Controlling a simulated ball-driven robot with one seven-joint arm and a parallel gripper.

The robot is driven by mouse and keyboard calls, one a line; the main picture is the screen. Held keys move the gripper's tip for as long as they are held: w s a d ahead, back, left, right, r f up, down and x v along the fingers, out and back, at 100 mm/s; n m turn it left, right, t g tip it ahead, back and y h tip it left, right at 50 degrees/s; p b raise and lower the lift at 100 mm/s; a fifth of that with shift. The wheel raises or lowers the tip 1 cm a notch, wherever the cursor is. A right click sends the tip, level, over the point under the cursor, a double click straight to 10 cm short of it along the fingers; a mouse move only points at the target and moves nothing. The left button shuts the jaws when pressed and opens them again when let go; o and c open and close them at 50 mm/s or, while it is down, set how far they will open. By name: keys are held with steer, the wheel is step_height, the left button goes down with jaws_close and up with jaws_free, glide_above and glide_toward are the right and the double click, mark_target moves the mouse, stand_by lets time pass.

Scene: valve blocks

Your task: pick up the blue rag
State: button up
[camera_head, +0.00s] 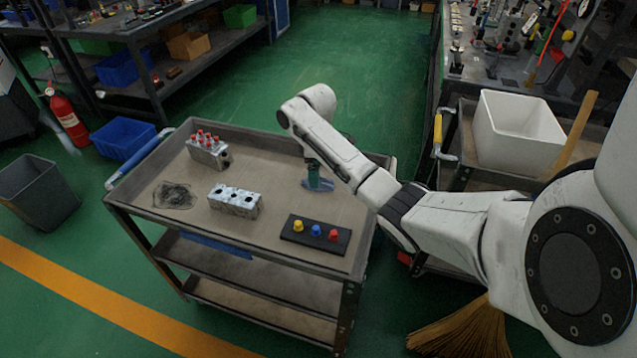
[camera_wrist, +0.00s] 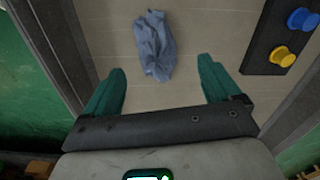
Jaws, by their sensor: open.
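The blue rag (camera_wrist: 155,45) lies crumpled on the cart top, ahead of and between my fingertips in the wrist view. In the head view the rag (camera_head: 325,185) shows as a small blue-grey patch at the cart's far right, partly hidden by my gripper (camera_head: 313,179). My gripper, with green fingers, points down over the rag. In the wrist view my gripper (camera_wrist: 162,76) is open, its fingers wide apart with nothing between them but cart top. The exact height above the rag cannot be told.
The cart (camera_head: 262,148) also carries a block with red knobs (camera_head: 208,152), a block with holes (camera_head: 235,201), a dark tangle (camera_head: 174,195) and a black strip with coloured knobs (camera_head: 316,234). A white bin (camera_head: 515,130) stands on another cart at right.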

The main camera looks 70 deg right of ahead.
step_height(320, 180, down, 4)
steer(key=shift+s+d+f, duration=0.15)
steer(key=c, duration=1.1)
steer(key=shift+c, duration=0.2)
steer(key=shift+r, duration=0.65)
steer(key=s+r+p, duration=0.8)
steer(key=s+r, duration=0.3)
steer(key=s, duration=0.3)
steer(key=shift+a+r, duration=0.4)
steer(key=shift+a, duration=0.05)
